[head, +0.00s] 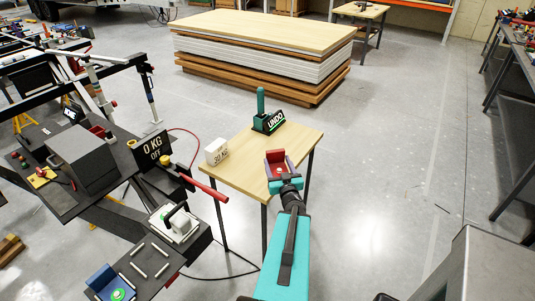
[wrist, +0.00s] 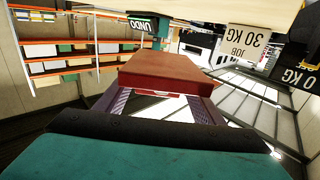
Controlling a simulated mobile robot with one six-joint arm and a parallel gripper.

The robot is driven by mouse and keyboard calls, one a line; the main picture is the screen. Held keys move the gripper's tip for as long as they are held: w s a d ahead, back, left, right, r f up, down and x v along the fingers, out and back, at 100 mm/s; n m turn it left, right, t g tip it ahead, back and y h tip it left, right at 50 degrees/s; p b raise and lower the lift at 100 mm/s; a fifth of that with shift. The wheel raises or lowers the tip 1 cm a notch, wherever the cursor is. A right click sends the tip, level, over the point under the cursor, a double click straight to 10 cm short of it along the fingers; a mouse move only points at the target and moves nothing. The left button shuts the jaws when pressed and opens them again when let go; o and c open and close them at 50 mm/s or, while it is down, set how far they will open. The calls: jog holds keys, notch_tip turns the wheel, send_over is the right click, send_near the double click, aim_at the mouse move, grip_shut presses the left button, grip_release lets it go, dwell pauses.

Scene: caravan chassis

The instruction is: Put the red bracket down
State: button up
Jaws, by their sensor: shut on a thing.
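The red bracket (head: 276,158) is held at the end of my teal arm, over the right part of the small wooden table (head: 240,160) in the head view. My gripper (head: 283,178) is shut on it. In the wrist view, the red bracket (wrist: 165,72) fills the middle between the two dark fingers of my gripper (wrist: 165,100). The table (wrist: 215,10) shows as a pale strip along the top of that view, apart from the bracket. I cannot tell the exact height of the bracket over the table.
A teal "UNDO" lever (head: 267,118) stands at the table's back edge. A white 30 KG block (head: 216,151) sits on its left edge. A "0 KG OFF" sign (head: 152,148) and red lever (head: 203,187) are left. A blue bracket (head: 101,277) lies lower left. The table's front middle is clear.

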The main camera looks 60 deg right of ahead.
aim_at(274, 160)
jog(key=shift+w+d+f+b, duration=0.7)
jog(key=shift+w+b, duration=0.2)
jog(key=shift+b, duration=1.5)
jog(key=w+d+f+b, duration=0.1)
jog(key=b, duration=0.5)
jog(key=shift+w+d+b, duration=0.25)
jog(key=shift+d+b, duration=0.05)
jog(key=shift+b, duration=0.05)
jog(key=shift+w+d+f+b, duration=0.15)
jog(key=shift+d+b, duration=0.05)
jog(key=shift+b, duration=0.7)
jog(key=shift+w+d, duration=0.2)
jog(key=shift+w+d+f, duration=0.65)
jog(key=shift+w+d, duration=0.2)
jog(key=shift+w, duration=0.05)
jog(key=shift+w+d+f, duration=0.65)
jog(key=shift+w+d, duration=0.15)
jog(key=shift+w, duration=0.05)
jog(key=shift+w+d+f, duration=0.4)
jog(key=shift+w+d, duration=0.15)
jog(key=shift+d, duration=0.05)
jog(key=shift+w+d+f, duration=0.5)
jog(key=shift+w+f, duration=0.05)
jog(key=shift+f, duration=0.2)
